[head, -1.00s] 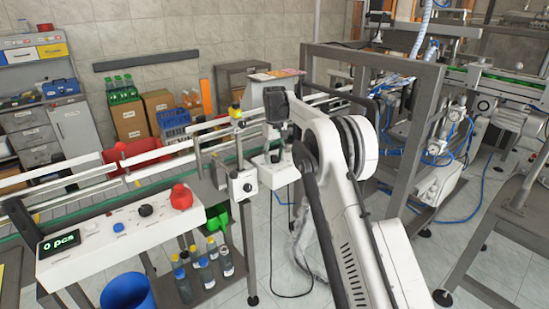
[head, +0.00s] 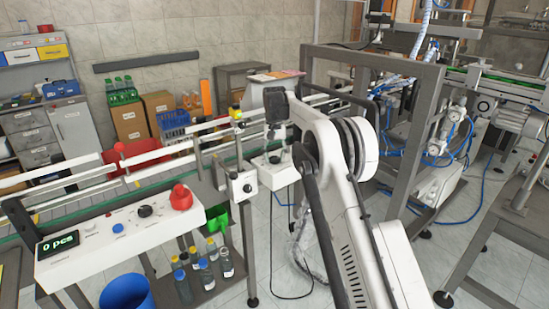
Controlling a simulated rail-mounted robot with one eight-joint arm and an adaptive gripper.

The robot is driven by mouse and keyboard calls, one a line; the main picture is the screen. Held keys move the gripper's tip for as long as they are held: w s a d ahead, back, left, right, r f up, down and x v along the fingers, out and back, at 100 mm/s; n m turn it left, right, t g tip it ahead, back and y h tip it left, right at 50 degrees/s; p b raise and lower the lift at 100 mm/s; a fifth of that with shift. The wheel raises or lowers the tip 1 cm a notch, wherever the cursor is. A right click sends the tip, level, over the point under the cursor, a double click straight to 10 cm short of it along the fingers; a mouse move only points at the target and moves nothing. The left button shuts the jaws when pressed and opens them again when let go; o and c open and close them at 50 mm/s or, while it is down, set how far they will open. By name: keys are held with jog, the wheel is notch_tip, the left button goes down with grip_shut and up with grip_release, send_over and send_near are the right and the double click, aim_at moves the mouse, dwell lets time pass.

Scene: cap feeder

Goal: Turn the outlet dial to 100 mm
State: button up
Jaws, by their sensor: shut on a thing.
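My gripper (head: 275,143) points down at a white control box (head: 283,177) on the near side of the conveyor. Its dark fingers are small in the view and are shut on the dark dial (head: 274,159) on top of that box. The dial is mostly covered by the fingers, and its scale and setting cannot be read. A second white box (head: 241,184) with a dark round knob (head: 248,187) on its front stands just to the left.
Guide rails (head: 215,137) run along the conveyor behind the boxes. A console (head: 120,232) reading "0 pcs" with a red button (head: 180,197) is at left. Several bottles (head: 206,273) stand on a lower shelf. A grey frame (head: 425,120) stands right of my arm.

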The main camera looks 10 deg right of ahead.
aim_at(275, 158)
jog(key=o, duration=1.1)
jog(key=shift+o, duration=0.2)
notch_tip(275, 158, up, 12)
jog(key=shift+r, duration=0.1)
